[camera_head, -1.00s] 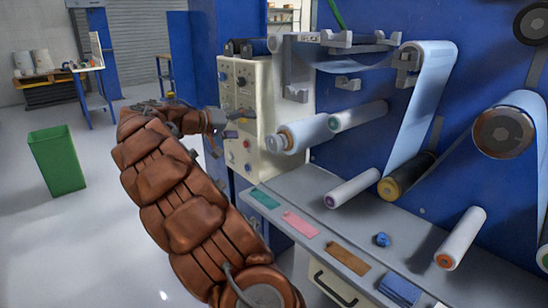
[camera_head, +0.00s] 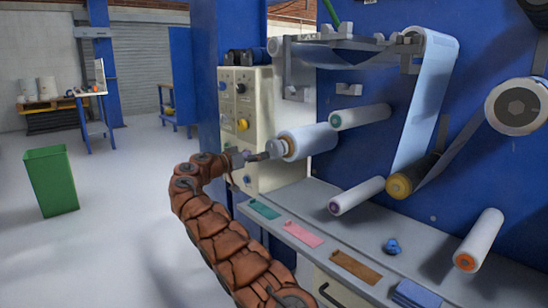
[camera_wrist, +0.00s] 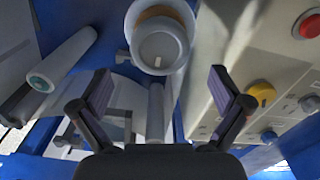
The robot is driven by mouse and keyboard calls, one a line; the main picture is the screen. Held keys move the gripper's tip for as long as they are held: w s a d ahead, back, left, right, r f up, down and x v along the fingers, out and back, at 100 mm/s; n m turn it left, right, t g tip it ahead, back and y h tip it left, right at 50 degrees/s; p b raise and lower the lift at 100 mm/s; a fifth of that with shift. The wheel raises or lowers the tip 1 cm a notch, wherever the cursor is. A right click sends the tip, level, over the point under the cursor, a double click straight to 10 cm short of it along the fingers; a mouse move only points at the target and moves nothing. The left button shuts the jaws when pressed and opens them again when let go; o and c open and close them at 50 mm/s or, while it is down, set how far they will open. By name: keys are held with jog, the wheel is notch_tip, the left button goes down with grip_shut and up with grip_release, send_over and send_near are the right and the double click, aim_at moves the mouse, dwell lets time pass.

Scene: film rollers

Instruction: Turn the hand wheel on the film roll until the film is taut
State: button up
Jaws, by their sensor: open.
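The film roll (camera_head: 312,139) is a pale cylinder sticking out from the machine beside the beige control panel. Its round end knob, which looks like the hand wheel (camera_head: 277,149), faces my gripper (camera_head: 258,157). In the wrist view the pale round hand wheel (camera_wrist: 158,50) shows ahead, near the top middle. My gripper (camera_wrist: 160,75) is open, its dark fingers to the left and right below the wheel, with nothing held. I cannot tell whether they touch it. The pale film (camera_head: 425,100) runs down over rollers at the right; its tension is unclear.
The control panel (camera_head: 245,110), with knobs and a red button (camera_wrist: 307,25), is close beside my gripper. A white roller (camera_head: 360,116) sits just right of the roll. A grey shelf (camera_head: 320,205) with colored pieces lies below. Open floor and a green bin (camera_head: 52,180) are left.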

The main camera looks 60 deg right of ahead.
aim_at(271, 151)
jog(key=shift+x, duration=3.8)
jog(key=shift+f, duration=0.1)
jog(key=c, duration=1)
jog(key=shift+c, duration=0.2)
jog(key=shift+n, duration=0.4)
